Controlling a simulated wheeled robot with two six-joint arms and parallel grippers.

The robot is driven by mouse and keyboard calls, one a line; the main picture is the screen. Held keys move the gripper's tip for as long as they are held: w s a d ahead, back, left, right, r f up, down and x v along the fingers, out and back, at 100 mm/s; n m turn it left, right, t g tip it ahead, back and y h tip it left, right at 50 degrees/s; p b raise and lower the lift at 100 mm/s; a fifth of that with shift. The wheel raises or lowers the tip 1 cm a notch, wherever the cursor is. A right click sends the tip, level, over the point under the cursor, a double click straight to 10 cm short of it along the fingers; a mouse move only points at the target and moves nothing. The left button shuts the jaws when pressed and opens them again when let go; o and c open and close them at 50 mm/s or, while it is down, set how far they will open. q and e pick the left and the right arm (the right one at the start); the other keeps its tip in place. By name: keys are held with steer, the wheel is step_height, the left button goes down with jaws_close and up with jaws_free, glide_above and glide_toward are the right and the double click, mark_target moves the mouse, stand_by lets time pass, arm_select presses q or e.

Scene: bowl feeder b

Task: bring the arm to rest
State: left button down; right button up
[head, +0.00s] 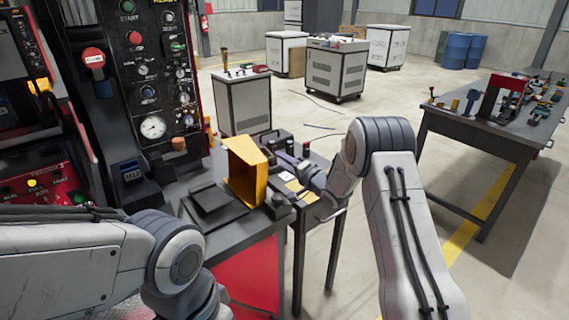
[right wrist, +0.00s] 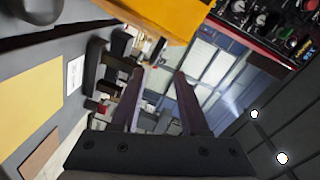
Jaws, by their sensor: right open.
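My right arm (head: 385,190) comes in from the lower right of the head view and bends down toward the bench. Its gripper (head: 290,163) is beside the right side of the yellow bin (head: 246,170). In the right wrist view the two dark fingers of the right gripper (right wrist: 158,85) stand apart with nothing between them. The yellow bin also shows at the top of that view (right wrist: 165,15). My left arm (head: 90,262) crosses the lower left of the head view, and its gripper is out of sight.
A control panel (head: 150,70) with knobs and a gauge stands at the left behind the bench (head: 205,240). A dark worktable (head: 480,130) with parts stands at the right. White cabinets (head: 335,72) stand farther back. The floor between bench and worktable is partly open.

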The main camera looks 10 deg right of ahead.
steer(key=shift+s, duration=0.1)
steer(key=s+d+f+n+g+h, duration=0.2)
steer(key=s+n+g+h, duration=0.3)
steer(key=s, duration=1.4)
steer(key=s+d+f+n+g+h, duration=0.3)
steer(key=s+g, duration=0.5)
steer(key=s, duration=1)
steer(key=s+a+r+n+g+y+p, duration=0.1)
steer(key=s+a+r+n+g+p, duration=0.1)
steer(key=s+a+r+n, duration=0.6)
steer(key=s+a+r+p, duration=0.1)
steer(key=s+a+r, duration=0.1)
steer(key=s+a, duration=0.4)
steer(key=shift+s+a+r, duration=0.25)
steer(key=shift+a+r, duration=0.1)
